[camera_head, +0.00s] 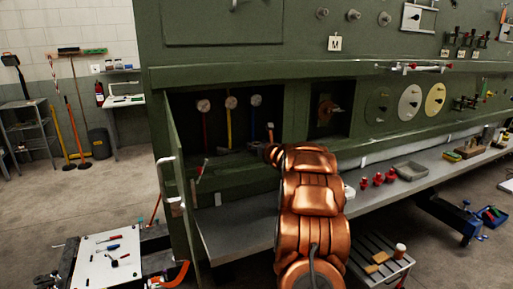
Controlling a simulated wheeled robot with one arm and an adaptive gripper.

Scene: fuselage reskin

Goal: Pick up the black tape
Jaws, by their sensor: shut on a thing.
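My copper-coloured arm reaches from the bottom centre up to the open bay in the green fuselage panel. My dark gripper (240,150) is at the bay's lower edge, beyond the arm's copper end, and points left. It is small and dim against the dark bay. It is shut on a small dark thing (223,151) at its tips, which looks like the black tape, though its shape is hard to make out. I see no other black tape clearly.
Gauges (231,102) with coloured lines hang in the bay, just above my gripper. An open green door (178,165) stands at its left. A grey shelf (235,222) runs below, with red fittings (377,180) and a grey tray (410,171). A tool-covered white table (92,265) is at lower left.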

